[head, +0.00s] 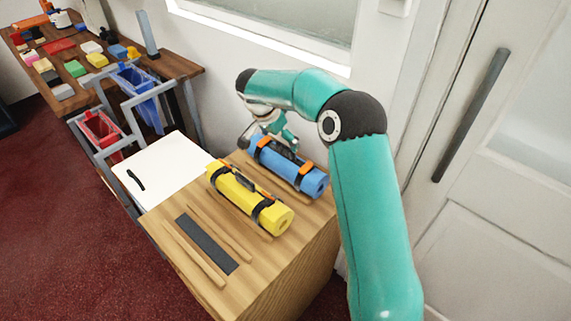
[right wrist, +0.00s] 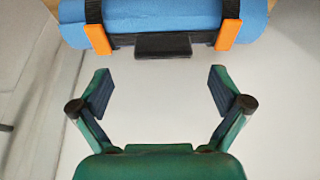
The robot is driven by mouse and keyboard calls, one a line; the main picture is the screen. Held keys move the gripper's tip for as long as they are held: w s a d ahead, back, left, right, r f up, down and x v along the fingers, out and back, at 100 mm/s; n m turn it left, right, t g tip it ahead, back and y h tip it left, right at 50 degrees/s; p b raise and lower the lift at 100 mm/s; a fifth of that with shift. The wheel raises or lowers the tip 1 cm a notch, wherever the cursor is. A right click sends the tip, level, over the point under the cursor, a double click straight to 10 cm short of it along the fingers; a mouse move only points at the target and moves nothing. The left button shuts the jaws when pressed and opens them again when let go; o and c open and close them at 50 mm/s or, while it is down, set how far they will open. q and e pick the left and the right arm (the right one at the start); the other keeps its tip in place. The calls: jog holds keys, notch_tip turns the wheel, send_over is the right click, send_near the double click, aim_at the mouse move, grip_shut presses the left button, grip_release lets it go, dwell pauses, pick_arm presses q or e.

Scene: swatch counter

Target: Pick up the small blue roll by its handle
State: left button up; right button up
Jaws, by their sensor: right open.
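The small blue roll (head: 300,178) lies on the wooden counter, with orange and black straps and a black handle. It also shows across the top of the right wrist view (right wrist: 165,14), where its black handle (right wrist: 163,45) faces the fingers. My right gripper (head: 270,130) is at the far end of the blue roll in the head view, and the arm partly hides it. In the right wrist view the right gripper (right wrist: 160,92) is open and empty, its fingertips apart from the handle. My left gripper is not in view.
A yellow roll (head: 240,195) with orange and black straps lies beside the blue one. A dark strip (head: 207,243) and thin wooden rails (head: 193,253) are on the counter (head: 275,270). A white panel (head: 165,170), red and blue bins and a crowded table stand to the left. A wall is behind.

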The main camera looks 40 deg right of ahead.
aim_at(285, 146)
jog(key=shift+d+f, duration=0.2)
jog(key=shift+f, duration=0.35)
jog(key=p+x, duration=0.1)
jog(key=x, duration=0.3)
jog(key=shift+w+d+r+p, duration=0.1)
jog(key=shift+w+p, duration=0.1)
jog(key=shift+p, duration=0.2)
jog(key=shift+d+f, duration=0.2)
jog(key=shift+f, duration=0.35)
jog(key=c, duration=1.5)
jog(key=shift+w, duration=0.1)
jog(key=shift+c, duration=0.9)
jog(key=shift+r, duration=0.2)
